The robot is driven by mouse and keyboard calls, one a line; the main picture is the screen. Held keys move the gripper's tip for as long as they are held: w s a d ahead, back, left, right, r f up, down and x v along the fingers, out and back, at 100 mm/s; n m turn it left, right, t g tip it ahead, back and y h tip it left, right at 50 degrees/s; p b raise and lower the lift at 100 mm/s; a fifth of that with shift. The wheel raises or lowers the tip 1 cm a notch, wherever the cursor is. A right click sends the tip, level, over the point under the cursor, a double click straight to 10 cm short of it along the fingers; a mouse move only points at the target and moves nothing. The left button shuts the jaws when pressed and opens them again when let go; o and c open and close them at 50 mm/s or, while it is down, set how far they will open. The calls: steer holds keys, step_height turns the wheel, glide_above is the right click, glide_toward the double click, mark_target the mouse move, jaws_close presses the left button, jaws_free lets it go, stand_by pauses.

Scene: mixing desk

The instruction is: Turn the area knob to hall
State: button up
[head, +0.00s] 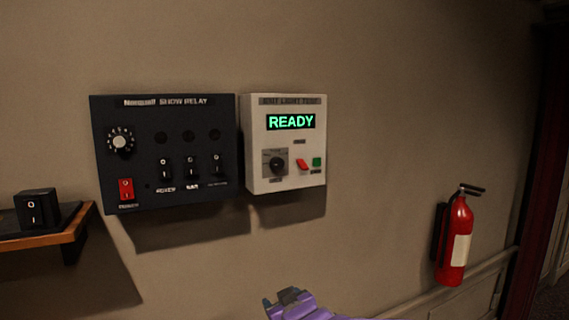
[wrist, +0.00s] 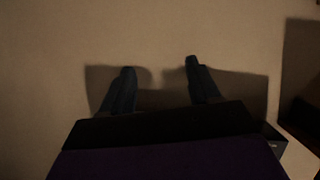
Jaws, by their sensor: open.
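A white wall box (head: 255,130) with a green "READY" display carries a dark knob (head: 276,163) on a square plate at its lower left. The labels around this knob are too small to read, so I cannot tell its setting or whether it is the area knob. A round dial (head: 121,141) with light marks sits at the upper left of the black "SHOW RELAY" panel (head: 140,180). In the wrist view my gripper (wrist: 160,74) is open and empty, its two dark fingers apart before bare wall. My purple arm (head: 310,308) shows at the bottom of the head view, below the white box.
The white box also has a red switch (head: 302,165) and a green button (head: 317,162). The black panel has several black switches and a red one (head: 126,189). A wooden shelf (head: 75,230) holds a black switch box (head: 36,209). A fire extinguisher (head: 456,240) hangs right. Wall below the box is clear.

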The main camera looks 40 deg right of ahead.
mark_target(277, 166)
steer(key=s+d+r+t+p, duration=0.1)
steer(key=d+r+t+p, duration=0.15)
steer(key=r, duration=0.45)
steer(key=s+d+r+n+t+p, duration=0.1)
steer(key=d+r+t+p, duration=0.2)
steer(key=r, duration=0.4)
steer(key=s+d+r+t+p, duration=0.1)
steer(key=d+r+t, duration=0.1)
steer(key=r+t, duration=0.35)
steer(key=shift+n+g, duration=0.3)
steer(key=shift+g, duration=0.6)
steer(key=x, duration=0.5)
steer(key=p+x, duration=0.1)
steer(key=x, duration=0.5)
steer(key=r+p+x, duration=0.1)
steer(key=x, duration=0.5)
steer(key=shift+s+a, duration=0.2)
steer(key=shift+a, duration=0.05)
steer(key=shift+w+a+r, duration=0.2)
steer(key=shift+w+a, duration=0.2)
steer(key=shift+a, duration=0.2)
steer(key=shift+d, duration=0.1)
